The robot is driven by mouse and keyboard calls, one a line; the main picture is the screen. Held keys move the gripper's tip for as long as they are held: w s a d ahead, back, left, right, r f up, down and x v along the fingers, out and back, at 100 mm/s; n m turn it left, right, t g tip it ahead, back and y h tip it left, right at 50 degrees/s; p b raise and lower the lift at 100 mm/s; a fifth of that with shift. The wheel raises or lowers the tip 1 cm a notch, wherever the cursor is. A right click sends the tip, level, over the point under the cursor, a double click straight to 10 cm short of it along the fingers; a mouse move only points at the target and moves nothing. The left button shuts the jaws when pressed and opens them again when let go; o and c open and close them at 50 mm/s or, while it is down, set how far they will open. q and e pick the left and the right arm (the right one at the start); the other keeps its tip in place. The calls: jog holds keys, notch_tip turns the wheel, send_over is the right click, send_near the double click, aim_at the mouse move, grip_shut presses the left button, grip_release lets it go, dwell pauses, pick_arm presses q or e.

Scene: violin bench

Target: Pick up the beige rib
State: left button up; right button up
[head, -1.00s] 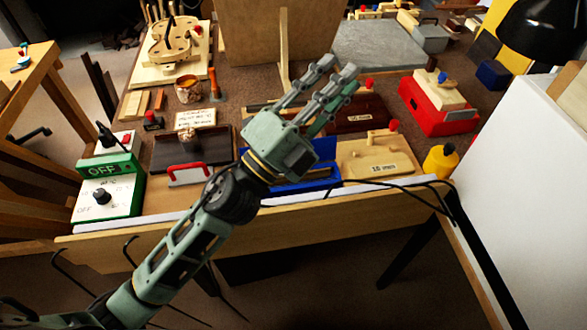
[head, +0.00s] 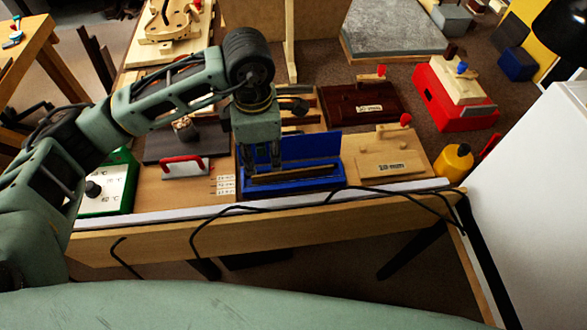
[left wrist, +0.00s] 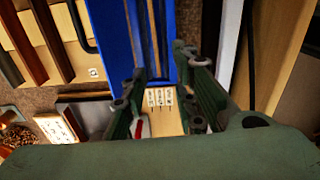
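A blue tray (head: 332,148) with a raised back wall stands near the bench's front edge. Thin strips (head: 292,175) lie in it, brown to tan. I cannot tell for sure which of them is the beige rib. My left gripper (head: 262,166) points down over the left part of the tray, close to the strips. In the left wrist view, the fingers of my left gripper (left wrist: 163,82) are apart with nothing seen held between them. The strips (left wrist: 152,38) run in the blue tray (left wrist: 112,35) beyond the fingertips. My right gripper is not in view.
A beige board with a red knob (head: 380,165) stands right of the tray, a dark brown board (head: 350,106) behind. A red-handled tool (head: 184,168) lies to the left. A yellow bottle (head: 453,162) and a black cable (head: 390,192) are near the front edge.

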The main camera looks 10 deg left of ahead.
aim_at(263, 175)
pick_arm(q)
jog(key=f, duration=0.2)
jog(key=f+p, duration=0.1)
jog(key=f, duration=0.4)
jog(key=shift+w+a+f, duration=0.1)
jog(key=shift+w+a, duration=0.1)
jog(key=shift+a, duration=0.1)
jog(key=shift+c, duration=0.4)
grip_shut()
